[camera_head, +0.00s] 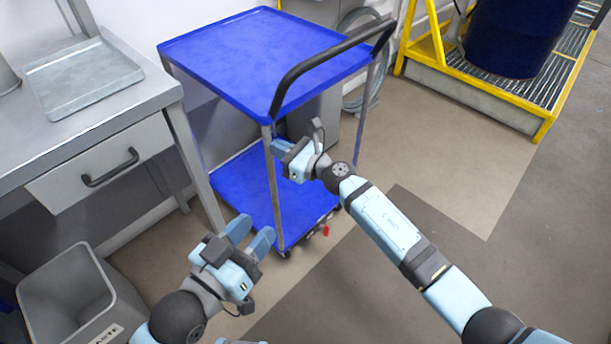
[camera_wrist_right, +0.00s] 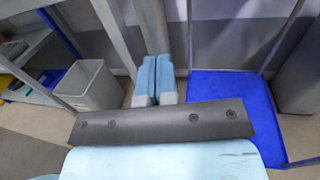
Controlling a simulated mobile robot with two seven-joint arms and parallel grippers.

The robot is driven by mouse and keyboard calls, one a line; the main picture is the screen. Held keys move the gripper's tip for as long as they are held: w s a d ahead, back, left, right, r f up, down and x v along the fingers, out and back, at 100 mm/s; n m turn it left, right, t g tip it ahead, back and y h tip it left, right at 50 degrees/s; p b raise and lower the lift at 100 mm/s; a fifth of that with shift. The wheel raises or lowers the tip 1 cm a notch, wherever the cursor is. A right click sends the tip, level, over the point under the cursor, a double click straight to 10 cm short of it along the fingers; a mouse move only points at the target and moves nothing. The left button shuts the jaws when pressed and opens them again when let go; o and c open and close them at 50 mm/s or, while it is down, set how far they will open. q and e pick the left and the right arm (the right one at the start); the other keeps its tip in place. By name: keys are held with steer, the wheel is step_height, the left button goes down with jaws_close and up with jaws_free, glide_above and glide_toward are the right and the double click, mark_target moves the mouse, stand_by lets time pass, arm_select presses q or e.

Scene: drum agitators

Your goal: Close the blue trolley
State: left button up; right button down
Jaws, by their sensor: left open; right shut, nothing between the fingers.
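The blue trolley (camera_head: 250,50) stands in the middle of the head view. It has a flat top tray, a lower shelf (camera_head: 240,185), grey posts and a black handle (camera_head: 325,68) on its right side. No door or drawer shows on it. My right gripper (camera_head: 277,147) is shut and empty, by the trolley's front post below the top tray; contact cannot be told. In the right wrist view its fingers (camera_wrist_right: 155,75) are together, and the blue lower shelf (camera_wrist_right: 228,105) shows at right. My left gripper (camera_head: 253,229) is open and empty, in front of the lower shelf.
A grey workbench (camera_head: 75,115) with a drawer (camera_head: 95,168) and a metal tray (camera_head: 85,75) stands at left. A grey waste bin (camera_head: 70,290) is at lower left. A dark drum (camera_head: 515,35) stands on a yellow-framed grate (camera_head: 480,80) at upper right. The floor at right is clear.

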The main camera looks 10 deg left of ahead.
mark_target(265, 137)
steer(key=b+x, duration=0.1)
steer(key=x, duration=0.3)
steer(key=shift+w+f+b, duration=0.1)
steer(key=shift+w+b, duration=0.3)
steer(key=shift+w, duration=0.05)
steer(key=shift+w+a, duration=0.15)
steer(key=shift+a, duration=0.05)
arm_select(q)
steer(key=shift+s+d+r+t+h, duration=0.15)
steer(key=shift+d+r+t+h, duration=0.1)
steer(key=shift+d+r+h, duration=0.25)
steer(key=shift+s+d+r+t+h, duration=0.15)
steer(key=shift+d+r+t+h, duration=0.15)
steer(key=shift+r, duration=0.35)
arm_select(e)
steer(key=shift+w+r, duration=0.1)
steer(key=shift+r, duration=0.25)
